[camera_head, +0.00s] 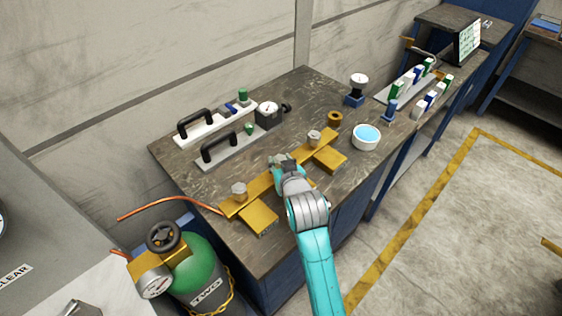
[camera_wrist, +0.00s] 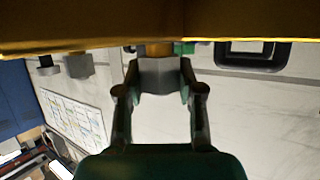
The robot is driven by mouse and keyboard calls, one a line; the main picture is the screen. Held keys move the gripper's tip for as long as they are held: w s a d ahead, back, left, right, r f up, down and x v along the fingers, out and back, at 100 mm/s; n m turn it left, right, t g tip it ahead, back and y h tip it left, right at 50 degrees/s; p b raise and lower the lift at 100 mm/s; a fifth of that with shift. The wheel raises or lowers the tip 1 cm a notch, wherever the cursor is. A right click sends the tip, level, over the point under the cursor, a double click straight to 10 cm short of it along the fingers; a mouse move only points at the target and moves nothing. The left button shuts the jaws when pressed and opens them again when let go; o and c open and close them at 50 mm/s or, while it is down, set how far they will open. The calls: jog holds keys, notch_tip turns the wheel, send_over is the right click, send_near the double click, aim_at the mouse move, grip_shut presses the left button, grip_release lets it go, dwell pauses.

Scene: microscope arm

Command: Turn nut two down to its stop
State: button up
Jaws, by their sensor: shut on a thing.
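A long brass bar (camera_head: 262,182) lies across the bench on brass blocks (camera_head: 259,217). A grey hex nut (camera_head: 239,188) stands at its near left end and another (camera_head: 314,136) toward its far right end. My gripper (camera_head: 280,163) is at the bar's middle, between these two. In the wrist view my gripper (camera_wrist: 158,78) is shut on a grey hex nut (camera_wrist: 160,72), one finger on each side. A short copper-coloured piece (camera_wrist: 158,49) shows between this nut and the brass bar (camera_wrist: 90,25). In the head view the gripper mostly hides the held nut. No number marks are readable.
Two plates with black handles (camera_head: 219,146) lie behind the bar. A gauge block (camera_head: 268,115), a brass ring (camera_head: 334,118) and a blue-filled bowl (camera_head: 366,137) stand nearby. A green cylinder (camera_head: 195,265) with a copper tube stands at the bench's near left.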

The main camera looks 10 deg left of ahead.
jog(key=shift+h, duration=0.3)
jog(key=o, duration=1.2)
jog(key=shift+c, duration=0.2)
jog(key=v, duration=1.2)
